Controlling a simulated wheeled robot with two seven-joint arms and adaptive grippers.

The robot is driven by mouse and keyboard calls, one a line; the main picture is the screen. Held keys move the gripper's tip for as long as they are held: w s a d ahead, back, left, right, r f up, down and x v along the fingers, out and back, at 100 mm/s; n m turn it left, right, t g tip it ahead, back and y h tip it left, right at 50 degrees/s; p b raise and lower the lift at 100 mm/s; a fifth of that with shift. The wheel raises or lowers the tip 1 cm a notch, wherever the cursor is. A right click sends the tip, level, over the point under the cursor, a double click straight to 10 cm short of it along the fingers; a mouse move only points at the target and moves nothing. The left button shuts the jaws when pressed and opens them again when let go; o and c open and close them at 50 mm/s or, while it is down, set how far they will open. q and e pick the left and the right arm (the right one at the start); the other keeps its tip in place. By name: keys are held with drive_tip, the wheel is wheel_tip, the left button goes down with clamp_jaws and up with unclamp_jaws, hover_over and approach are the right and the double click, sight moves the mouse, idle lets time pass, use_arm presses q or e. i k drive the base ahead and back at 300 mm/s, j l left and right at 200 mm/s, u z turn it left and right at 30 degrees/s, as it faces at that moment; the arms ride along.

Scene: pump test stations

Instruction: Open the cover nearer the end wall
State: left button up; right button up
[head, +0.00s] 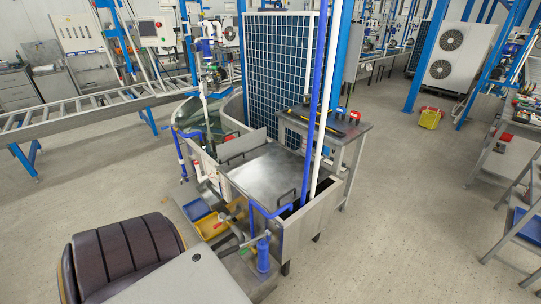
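A steel tank (306,222) stands in the middle of the head view. A flat, square metal cover (266,172) lies level on its top and looks closed. A dark handle (287,198) sits near the cover's right corner. Another dark handle (236,158) shows towards the far left edge; I cannot tell whether it belongs to the same cover. A narrow dark gap shows beside the cover by the tank's right wall. A second separate cover cannot be made out clearly. Neither of my grippers is in view.
Blue and white upright pipes (318,110) rise at the tank's right side. A small metal table (345,130) with tools stands behind it. Yellow (210,226) and blue (196,209) bins sit low in front. A roller conveyor (90,105) runs at left.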

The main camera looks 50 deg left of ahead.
sight(282, 186)
drive_tip(key=i+u, duration=0.25)
drive_tip(key=u, duration=0.15)
drive_tip(key=i+l+u, duration=0.1)
drive_tip(key=u, duration=0.3)
drive_tip(key=i, duration=0.1)
